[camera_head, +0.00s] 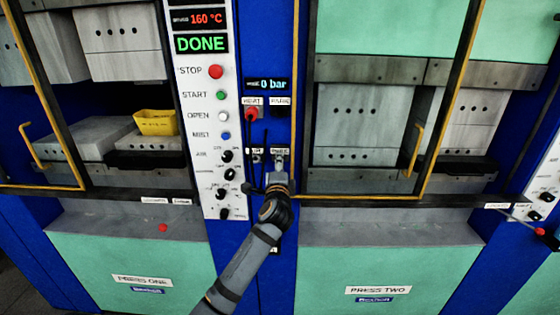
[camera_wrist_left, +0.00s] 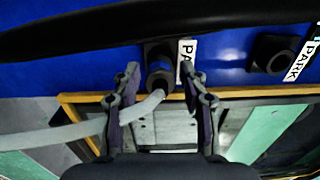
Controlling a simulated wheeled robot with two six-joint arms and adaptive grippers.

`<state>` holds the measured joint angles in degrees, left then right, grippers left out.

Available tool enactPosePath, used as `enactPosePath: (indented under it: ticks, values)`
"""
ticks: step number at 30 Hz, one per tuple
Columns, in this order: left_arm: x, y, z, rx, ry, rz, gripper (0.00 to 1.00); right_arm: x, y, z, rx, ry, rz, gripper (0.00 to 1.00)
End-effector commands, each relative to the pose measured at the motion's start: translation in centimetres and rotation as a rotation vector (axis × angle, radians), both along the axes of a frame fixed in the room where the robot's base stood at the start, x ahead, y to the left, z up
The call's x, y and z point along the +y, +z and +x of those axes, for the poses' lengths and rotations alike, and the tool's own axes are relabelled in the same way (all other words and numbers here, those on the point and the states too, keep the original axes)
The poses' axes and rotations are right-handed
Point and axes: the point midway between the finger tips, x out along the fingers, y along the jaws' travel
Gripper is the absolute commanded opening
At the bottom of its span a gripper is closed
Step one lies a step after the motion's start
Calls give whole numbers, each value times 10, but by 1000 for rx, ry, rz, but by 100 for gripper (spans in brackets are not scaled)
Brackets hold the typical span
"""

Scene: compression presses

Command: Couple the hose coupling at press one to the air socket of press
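The hose coupling (camera_wrist_left: 158,72) is a dark cylinder seated in the lower PARK socket on the blue panel, with a grey hose (camera_wrist_left: 75,132) leading off to the left in the wrist view. In the head view it is mostly hidden by my gripper. The air socket (camera_head: 256,158) is just left of it, under its own label; a dark cable partly crosses it. My left gripper (camera_wrist_left: 163,78) is open, with one finger on each side of the coupling and visible gaps. It also shows at the panel in the head view (camera_head: 279,180). My right gripper is not in view.
A red plug (camera_head: 251,114) sits in the HEAT socket above, with a dark cable hanging down. The upper PARK socket (camera_wrist_left: 270,54) is empty. A yellow frame edge (camera_head: 294,100) stands right of the panel. The white control panel (camera_head: 207,130) is on the left.

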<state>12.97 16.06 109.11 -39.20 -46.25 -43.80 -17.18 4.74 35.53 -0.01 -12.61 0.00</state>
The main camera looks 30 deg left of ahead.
Motion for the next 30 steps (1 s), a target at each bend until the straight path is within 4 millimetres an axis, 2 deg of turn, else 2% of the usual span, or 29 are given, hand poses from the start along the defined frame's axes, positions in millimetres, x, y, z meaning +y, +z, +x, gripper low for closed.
enactPosePath:
  ticks: [1, 8, 30]
  values:
    - [0, 0, 0, 0, 0, 0, 32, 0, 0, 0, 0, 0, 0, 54]
    - [0, 0, 0, 0, 0, 0, 1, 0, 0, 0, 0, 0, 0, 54]
    - [-9, 0, -15, 1, 0, -1, 0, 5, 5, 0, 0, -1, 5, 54]
